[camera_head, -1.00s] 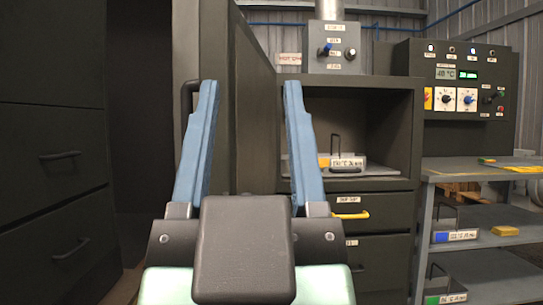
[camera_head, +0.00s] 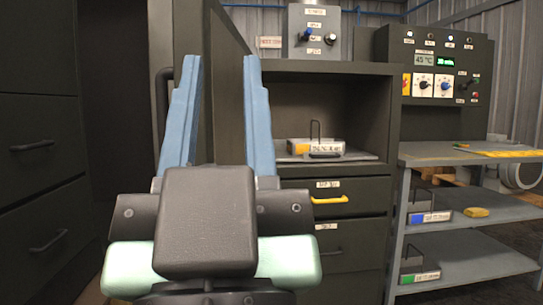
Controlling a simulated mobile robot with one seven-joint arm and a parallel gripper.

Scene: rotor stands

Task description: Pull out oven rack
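The oven (camera_head: 335,68) is a dark cabinet with an open front, right of my gripper. Its rack (camera_head: 362,156) is a flat grey shelf on the floor of the opening. A grey labelled block with an orange patch and a thin upright handle (camera_head: 318,146) sits on the rack. A dark handle shows at the rack's front edge (camera_head: 325,155). My gripper (camera_head: 222,60) is open and empty, with two blue fingers wide apart. It is in front of the open door panel (camera_head: 228,95), left of the rack and apart from it.
A drawer with a yellow handle (camera_head: 330,199) is below the opening. A control panel (camera_head: 437,75) stands at the right. A grey shelf cart (camera_head: 460,152) holds labelled blocks. A dark drawer cabinet (camera_head: 40,150) is at the left. A control box (camera_head: 313,32) sits on top.

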